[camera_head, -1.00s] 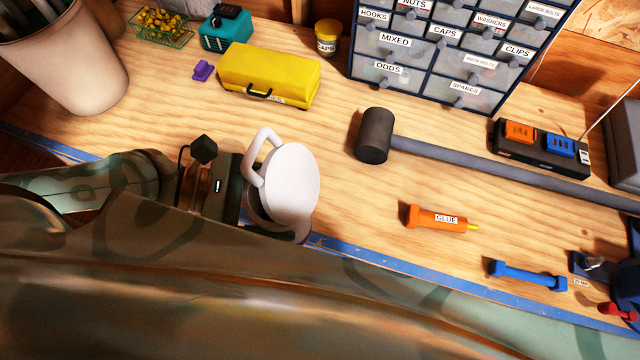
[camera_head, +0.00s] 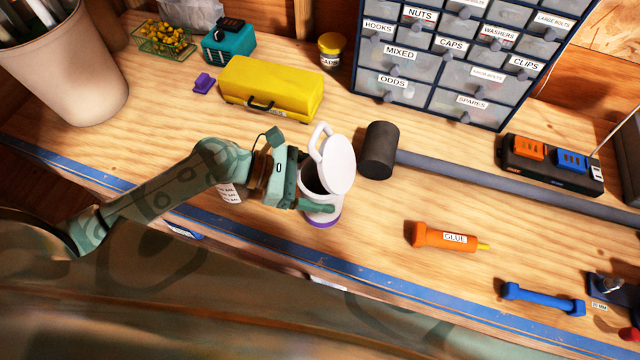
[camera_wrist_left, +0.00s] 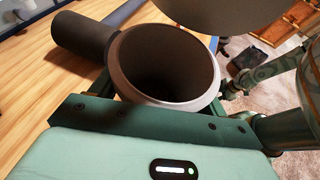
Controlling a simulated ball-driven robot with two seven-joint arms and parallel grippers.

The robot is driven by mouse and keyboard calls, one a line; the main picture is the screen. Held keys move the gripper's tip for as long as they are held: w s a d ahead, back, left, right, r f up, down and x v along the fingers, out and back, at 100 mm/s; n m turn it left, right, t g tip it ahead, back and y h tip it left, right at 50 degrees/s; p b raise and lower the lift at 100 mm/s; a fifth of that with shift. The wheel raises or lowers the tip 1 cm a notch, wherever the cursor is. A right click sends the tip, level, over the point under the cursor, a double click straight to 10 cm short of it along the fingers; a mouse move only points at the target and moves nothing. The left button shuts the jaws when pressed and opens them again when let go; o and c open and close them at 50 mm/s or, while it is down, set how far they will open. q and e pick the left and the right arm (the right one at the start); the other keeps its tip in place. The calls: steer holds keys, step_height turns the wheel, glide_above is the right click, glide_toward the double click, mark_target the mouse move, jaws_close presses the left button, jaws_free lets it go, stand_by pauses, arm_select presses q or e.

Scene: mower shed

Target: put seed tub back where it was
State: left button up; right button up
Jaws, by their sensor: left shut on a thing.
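The seed tub (camera_head: 318,213) is a white tub with a purple base band, a loop handle and a raised white lid (camera_head: 341,165). My left gripper (camera_head: 308,203) is shut on its side, reaching in from the left. The tub is roughly upright over the front part of the bench; I cannot tell whether its base touches the wood. In the left wrist view, the tub's open round mouth (camera_wrist_left: 165,60) is between the fingers, and its inside is dark. What looks like my right gripper (camera_wrist_left: 232,92) shows small at the right there, its fingers unclear.
A mallet (camera_head: 379,150) lies just right of the tub, its long handle running right. A yellow box (camera_head: 270,88) stands behind. An orange glue tube (camera_head: 445,237) and a blue tool (camera_head: 543,299) lie to the right. The blue-edged bench front (camera_head: 360,282) is close; bare wood lies between.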

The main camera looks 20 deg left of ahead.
arm_select(q)
steer(key=shift+f, duration=0.25)
steer(key=o, duration=1.6)
steer(key=shift+f, duration=0.15)
steer(key=shift+b+v, duration=0.35)
steer(key=shift+v, duration=5.75)
steer(key=shift+d, duration=0.1)
